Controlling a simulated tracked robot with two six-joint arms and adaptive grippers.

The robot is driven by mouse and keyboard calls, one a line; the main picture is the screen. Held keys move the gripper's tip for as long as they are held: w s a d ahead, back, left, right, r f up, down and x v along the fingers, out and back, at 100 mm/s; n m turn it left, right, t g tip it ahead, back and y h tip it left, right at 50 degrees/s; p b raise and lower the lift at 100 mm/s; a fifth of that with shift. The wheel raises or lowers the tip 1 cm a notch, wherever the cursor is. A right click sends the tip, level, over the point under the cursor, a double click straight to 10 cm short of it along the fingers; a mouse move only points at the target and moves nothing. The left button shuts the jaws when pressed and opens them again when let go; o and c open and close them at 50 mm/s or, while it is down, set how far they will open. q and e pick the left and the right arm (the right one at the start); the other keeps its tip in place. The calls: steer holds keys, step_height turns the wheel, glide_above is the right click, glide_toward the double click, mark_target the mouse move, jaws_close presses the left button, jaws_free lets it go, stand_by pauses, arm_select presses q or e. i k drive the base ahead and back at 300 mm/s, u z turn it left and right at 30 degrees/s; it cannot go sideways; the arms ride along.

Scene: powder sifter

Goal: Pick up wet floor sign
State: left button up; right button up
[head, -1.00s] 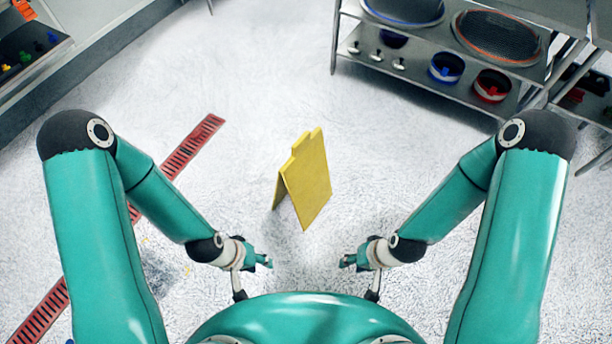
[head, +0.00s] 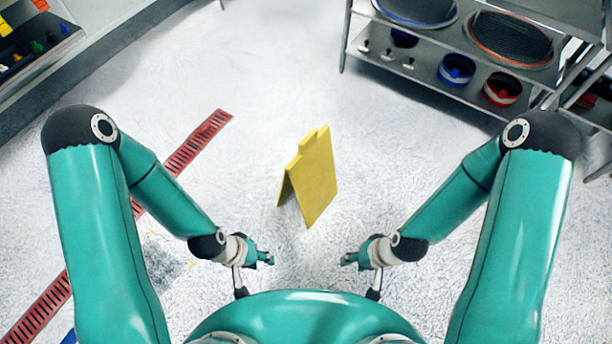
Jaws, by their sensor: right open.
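The yellow wet floor sign (head: 317,181) stands upright on the floor like a small tent, ahead of my body in the middle of the head view. Its far panel is mostly hidden behind the near one. My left gripper (head: 264,262) is low and left of the sign, apart from it and empty; its finger gap is too small to judge. My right gripper (head: 350,263) is low and just right of the sign's lower end, open, empty and apart from it.
A metal shelf rack (head: 420,75) with sieves, a blue bowl (head: 457,69) and a red bowl (head: 501,88) stands at the upper right. A red floor drain (head: 198,143) runs along the left. A bench with coloured items is at the upper left. Floor around the sign is clear.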

mark_target(311, 173)
steer(key=z, duration=0.4)
steer(key=i, duration=0.2)
steer(key=u, duration=2.65)
steer(key=i, duration=0.15)
steer(key=u, duration=0.95)
steer(key=k, duration=1.6)
steer(key=z, duration=1.35)
steer(key=i, duration=1)
steer(key=z, duration=0.1)
